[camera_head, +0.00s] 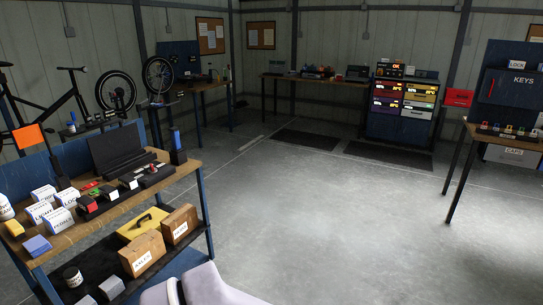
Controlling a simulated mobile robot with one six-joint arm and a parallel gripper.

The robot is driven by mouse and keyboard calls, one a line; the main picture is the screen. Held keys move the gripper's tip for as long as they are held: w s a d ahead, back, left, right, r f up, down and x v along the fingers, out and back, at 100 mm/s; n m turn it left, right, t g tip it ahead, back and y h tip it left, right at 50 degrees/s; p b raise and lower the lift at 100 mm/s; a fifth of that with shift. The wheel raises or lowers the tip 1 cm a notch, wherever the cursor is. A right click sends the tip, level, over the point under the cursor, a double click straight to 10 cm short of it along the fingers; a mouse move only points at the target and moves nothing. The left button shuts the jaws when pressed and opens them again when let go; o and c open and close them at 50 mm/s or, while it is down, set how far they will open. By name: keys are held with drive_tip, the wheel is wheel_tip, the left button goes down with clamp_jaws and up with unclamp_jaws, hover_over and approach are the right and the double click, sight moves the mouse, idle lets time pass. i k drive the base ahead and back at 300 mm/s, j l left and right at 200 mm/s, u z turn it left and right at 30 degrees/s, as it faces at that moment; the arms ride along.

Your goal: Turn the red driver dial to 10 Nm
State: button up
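I cannot make out a red driver dial or any Nm marking for certain. Small red items show on the wooden bench (113,212) at the left: a red-topped block (88,206) and a small red spot on a dark device (152,170). Several small coloured items, one of them red, stand in a row (508,131) on the table at the right. All are too small to read. My gripper is not in view; only pale parts, likely of my own body, show at the bottom edge.
The left bench also holds a dark laptop-like panel (118,150) and several white boxes (40,211). Its lower shelf carries a yellow case (142,224) and wooden boxes (142,254). A charging cabinet (402,105) stands at the back. The grey floor (320,220) between is clear.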

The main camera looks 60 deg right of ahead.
sight(152, 171)
drive_tip(key=z, duration=0.85)
drive_tip(key=i+u, duration=0.15)
drive_tip(key=i, duration=0.35)
drive_tip(key=i+l+u, duration=0.15)
drive_tip(key=i, duration=0.35)
drive_tip(key=i+l+u, duration=0.1)
drive_tip(key=i, duration=0.4)
drive_tip(key=i+l+u, duration=0.15)
drive_tip(key=i, duration=0.35)
drive_tip(key=i+l+u, duration=0.15)
drive_tip(key=i, duration=0.35)
drive_tip(key=i+l+u, duration=0.15)
drive_tip(key=i+l, duration=0.25)
drive_tip(key=i, duration=0.05)
